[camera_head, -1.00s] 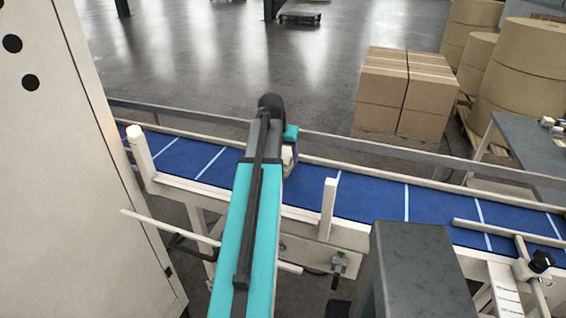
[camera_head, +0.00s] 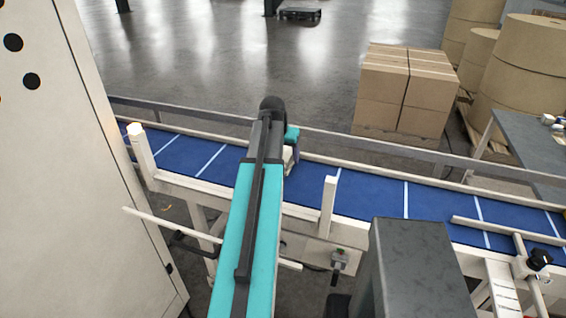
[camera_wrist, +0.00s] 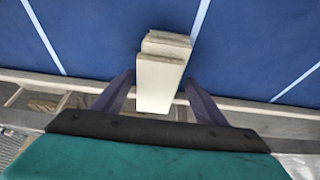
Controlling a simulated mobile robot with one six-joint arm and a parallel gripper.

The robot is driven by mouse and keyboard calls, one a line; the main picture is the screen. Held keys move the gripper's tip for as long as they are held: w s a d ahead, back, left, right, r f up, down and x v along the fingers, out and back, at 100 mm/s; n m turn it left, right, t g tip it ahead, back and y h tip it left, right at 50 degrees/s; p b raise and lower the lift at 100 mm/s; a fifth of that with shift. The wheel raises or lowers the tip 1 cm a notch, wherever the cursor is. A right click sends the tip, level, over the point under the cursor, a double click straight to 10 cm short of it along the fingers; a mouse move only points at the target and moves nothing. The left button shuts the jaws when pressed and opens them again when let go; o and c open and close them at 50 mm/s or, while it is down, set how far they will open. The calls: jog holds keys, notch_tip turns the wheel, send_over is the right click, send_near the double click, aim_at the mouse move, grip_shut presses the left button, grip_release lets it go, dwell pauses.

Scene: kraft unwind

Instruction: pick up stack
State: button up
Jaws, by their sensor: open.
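The stack (camera_wrist: 162,75) is a small pile of flat, pale cream pieces on the blue conveyor belt, near its front rail. Its upper layers look slightly uneven in the wrist view. My gripper (camera_wrist: 159,82) is open, with one dark purple finger on each side of the stack. A gap shows between the right finger and the stack; the left fingertip looks close to its side. In the head view, my teal arm reaches over the belt and hides most of the stack, leaving only a pale sliver (camera_head: 288,160) beside the gripper.
The blue conveyor (camera_head: 375,195) with white cross lines runs across the view between pale rails. A pale post (camera_head: 327,207) stands on its front side. A cream cabinet (camera_head: 85,180) is at left. Cartons (camera_head: 405,90) and large paper rolls (camera_head: 530,85) stand behind at right.

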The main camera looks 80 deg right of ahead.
jog(key=shift+f, duration=0.25)
dwell(0.4)
jog(key=c, duration=1.2)
jog(key=shift+r, duration=0.15)
jog(key=shift+d+r+b, duration=0.1)
jog(key=shift+r+b, duration=0.95)
jog(key=shift+r, duration=0.75)
jog(key=shift+s+a+r+b, duration=0.35)
jog(key=shift+a+b, duration=0.7)
jog(key=shift+a, duration=1.6)
jog(key=shift+s+a+r+b, duration=0.2)
jog(key=shift+s+a+b, duration=0.65)
jog(key=shift+a, duration=1.8)
jog(key=shift+s+a+r+b, duration=0.2)
jog(key=shift+a+b, duration=1.1)
jog(key=shift+a, duration=1.35)
jog(key=shift+r, duration=0.1)
